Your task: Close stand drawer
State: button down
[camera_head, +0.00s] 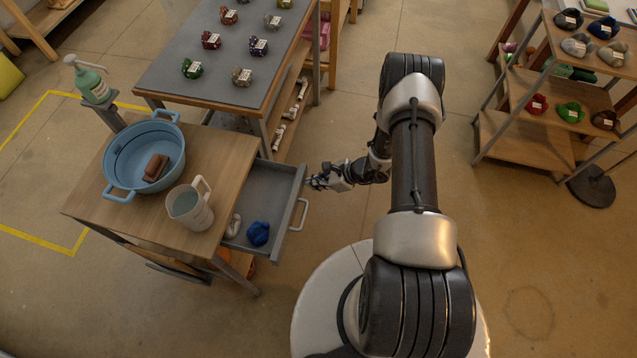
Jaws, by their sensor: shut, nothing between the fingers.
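The stand (222,150) has a wooden top and stands at the left of the head view. Its grey drawer (270,185) is pulled out on the right side, with a light bar handle (300,214) on its front. A blue cloth-like item (258,233) and a pale item (233,225) lie in the drawer. My gripper (312,183) is shut and empty, close to the far end of the drawer front. I cannot tell whether it touches the drawer.
On the stand are a blue basin (118,160) holding a brown block (155,168), and a clear pitcher (188,210). A soap bottle (90,82) stands behind. A grey table (225,50) with several items is beyond; shelves (530,150) stand right.

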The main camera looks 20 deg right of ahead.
aim_at(259, 175)
jog(key=w+a+b, duration=0.2)
jog(key=w+a, duration=0.1)
jog(key=a, duration=0.2)
jog(key=w+a+b, duration=0.2)
jog(key=w+a, duration=0.2)
jog(key=a, duration=0.1)
jog(key=w+a+b, duration=0.2)
jog(key=w+a, duration=0.2)
jog(key=a, duration=0.1)
jog(key=shift+a+b, duration=0.15)
jog(key=shift+b, duration=0.15)
jog(key=shift+w+a+r, duration=0.1)
jog(key=shift+w+a, duration=0.25)
jog(key=shift+a, duration=0.05)
jog(key=shift+w, duration=0.1)
